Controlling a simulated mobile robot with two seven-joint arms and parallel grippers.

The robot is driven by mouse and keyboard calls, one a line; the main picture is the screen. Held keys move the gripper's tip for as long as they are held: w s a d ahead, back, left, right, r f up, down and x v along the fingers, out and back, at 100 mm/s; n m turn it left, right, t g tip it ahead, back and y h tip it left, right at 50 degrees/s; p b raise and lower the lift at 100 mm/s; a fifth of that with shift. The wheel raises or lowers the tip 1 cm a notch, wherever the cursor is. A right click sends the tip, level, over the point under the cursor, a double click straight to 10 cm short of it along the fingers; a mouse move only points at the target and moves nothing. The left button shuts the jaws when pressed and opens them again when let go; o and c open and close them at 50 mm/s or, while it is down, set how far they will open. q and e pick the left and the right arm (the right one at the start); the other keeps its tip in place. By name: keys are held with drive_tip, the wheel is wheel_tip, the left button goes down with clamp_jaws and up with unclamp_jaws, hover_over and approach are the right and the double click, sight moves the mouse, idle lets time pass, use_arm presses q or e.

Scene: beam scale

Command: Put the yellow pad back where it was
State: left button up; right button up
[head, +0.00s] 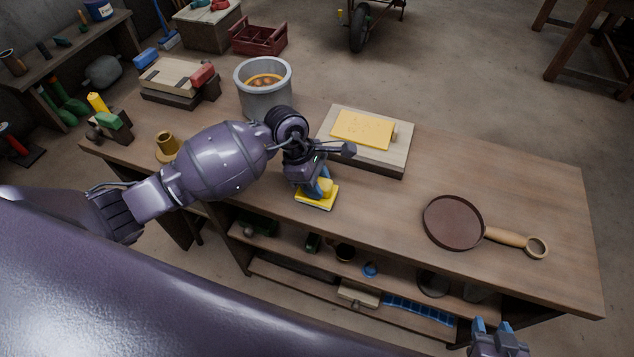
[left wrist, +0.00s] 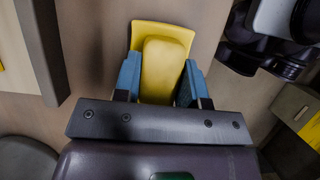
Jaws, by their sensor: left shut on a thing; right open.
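The yellow pad (head: 316,199) has a flat base with a raised yellow grip on top. My left gripper (head: 318,188) is shut on that raised grip, with one blue finger on each side. The left wrist view shows the pad (left wrist: 160,62) between the blue fingers (left wrist: 160,82). The pad is at the table's front edge; I cannot tell whether it touches the wood. A second yellow slab (head: 363,130) lies on a pale wooden board (head: 398,157) behind it. My right gripper (head: 494,328) is open and empty at the bottom right, off the table's front.
A grey pot (head: 265,98) stands behind my left arm. A brown pan (head: 453,222) with a wooden handle lies at the right. A brass piece (head: 167,146) and a block stack (head: 176,84) are at the left. Bare tabletop (head: 400,205) lies between board and pan.

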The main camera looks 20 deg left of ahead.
use_arm(q)
drive_tip(key=shift+f, duration=0.3)
drive_tip(key=shift+f, duration=0.15)
drive_tip(key=o, duration=0.9)
